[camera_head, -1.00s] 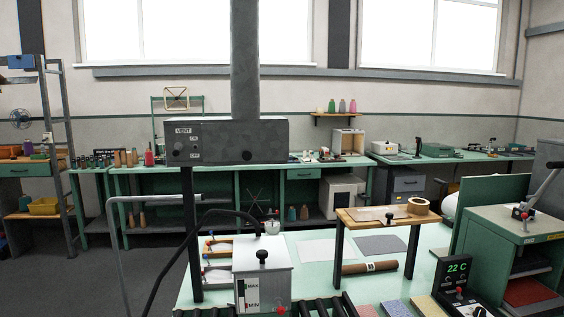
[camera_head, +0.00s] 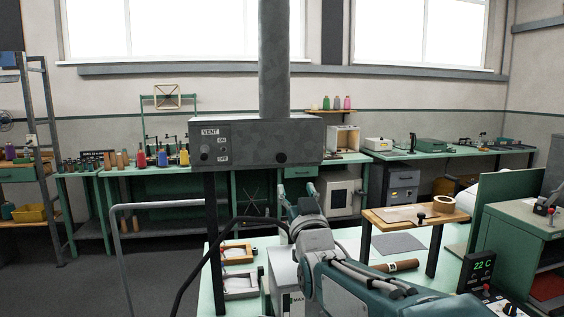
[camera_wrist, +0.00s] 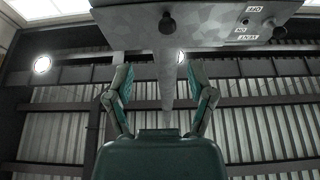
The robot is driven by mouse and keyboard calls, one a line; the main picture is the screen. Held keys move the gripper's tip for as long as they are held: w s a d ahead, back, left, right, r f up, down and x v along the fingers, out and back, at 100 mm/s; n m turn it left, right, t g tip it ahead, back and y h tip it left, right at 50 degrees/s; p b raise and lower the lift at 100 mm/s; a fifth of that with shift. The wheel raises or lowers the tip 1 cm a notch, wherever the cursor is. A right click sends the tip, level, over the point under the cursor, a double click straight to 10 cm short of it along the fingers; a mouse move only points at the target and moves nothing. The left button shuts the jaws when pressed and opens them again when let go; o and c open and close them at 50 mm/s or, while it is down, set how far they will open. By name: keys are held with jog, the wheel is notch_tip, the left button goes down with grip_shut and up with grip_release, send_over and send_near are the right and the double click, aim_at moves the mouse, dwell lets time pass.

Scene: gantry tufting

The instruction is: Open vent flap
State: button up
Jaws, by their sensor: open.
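The grey vent box (camera_head: 245,135) is in the middle of the head view, under a vertical duct (camera_head: 274,60). Its left panel (camera_head: 211,143) reads VENT, ON and OFF beside a round dial. A dark round knob (camera_head: 282,157) stands at the lower right of its front; I cannot make out a separate flap edge. My gripper (camera_head: 299,193) is below this knob, pointing up, open and empty. In the wrist view the box (camera_wrist: 230,15) and its dark knob (camera_wrist: 167,23) appear beyond my spread fingers (camera_wrist: 160,82), apart from them.
A dark post (camera_head: 213,235) stands under the box's left end, and a bent grey rail (camera_head: 117,245) is farther left. A white machine (camera_head: 284,280) stands close beside my arm. A small wooden stand (camera_head: 400,220) with a tape roll is at right.

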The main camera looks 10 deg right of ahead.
aim_at(282, 161)
jog(key=x, duration=0.9)
jog(key=shift+w+a, duration=0.25)
jog(key=shift+w, duration=0.05)
jog(key=shift+w+r, duration=0.2)
jog(key=shift+w, duration=0.1)
jog(key=shift+w+a, duration=0.15)
jog(key=shift+w, duration=0.05)
jog(key=shift+a+r, duration=0.1)
jog(key=shift+a, duration=0.25)
jog(key=shift+d, duration=0.25)
grip_shut()
